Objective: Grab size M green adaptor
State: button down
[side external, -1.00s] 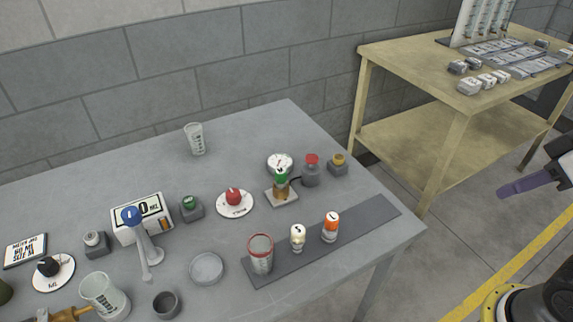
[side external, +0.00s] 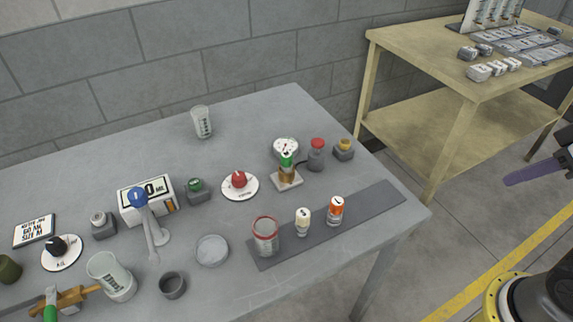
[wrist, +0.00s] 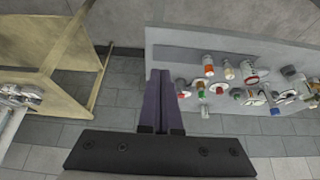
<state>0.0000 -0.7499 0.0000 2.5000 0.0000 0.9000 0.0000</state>
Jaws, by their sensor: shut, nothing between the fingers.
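In the side external view, a green piece (side external: 287,160) sits on a brass fitting below a round gauge, on a small pale base toward the table's right. I cannot read a size letter on it. On the dark mat stand an orange-and-white adaptor (side external: 335,211) and a cream-white adaptor (side external: 303,221), both upright. My gripper (wrist: 160,78) shows two purple fingers pressed together in the wrist view, shut and empty. It is off the table's right side in the side view, where a purple finger (side external: 535,172) shows at the right edge, well apart from the table objects.
The grey table (side external: 330,125) also holds a red-rimmed cup (side external: 265,237), a red dial (side external: 239,180), buttons and a blue-topped lever (side external: 138,198). A yellowish side table (side external: 410,60) with small grey parts stands at the back right. Open floor lies between the tables and my arm.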

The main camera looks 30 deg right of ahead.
jog(key=c, duration=1.5)
grip_release()
jog(key=shift+c, duration=0.2)
jog(key=o, duration=1.1)
